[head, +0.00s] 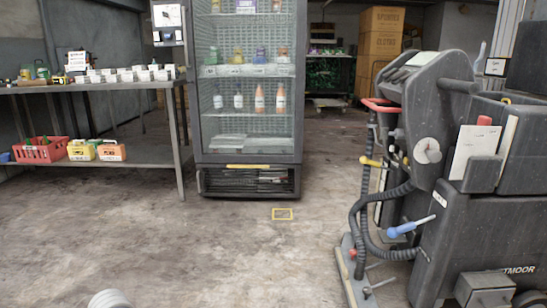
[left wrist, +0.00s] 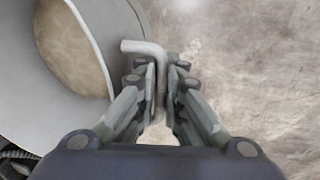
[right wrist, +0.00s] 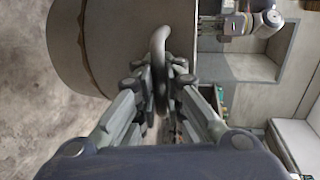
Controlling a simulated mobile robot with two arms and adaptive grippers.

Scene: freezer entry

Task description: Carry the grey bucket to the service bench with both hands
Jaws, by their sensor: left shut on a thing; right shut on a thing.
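The grey bucket (left wrist: 60,108) fills the left of the left wrist view, with its round opening (left wrist: 75,45) partly showing. My left gripper (left wrist: 165,85) is shut on a bent grey handle at the bucket's side. In the right wrist view the bucket (right wrist: 125,40) is at the top, and my right gripper (right wrist: 160,85) is shut on a looped handle (right wrist: 158,45) on its wall. Neither gripper nor the bucket shows clearly in the head view. A metal bench (head: 130,86) stands at the left of the head view; whether it is the service bench I cannot tell.
The bench bears several small boxes, with a red basket (head: 40,150) on its lower shelf. A glass-door fridge (head: 247,100) stands ahead. A dark floor machine (head: 460,190) with hoses blocks the right.

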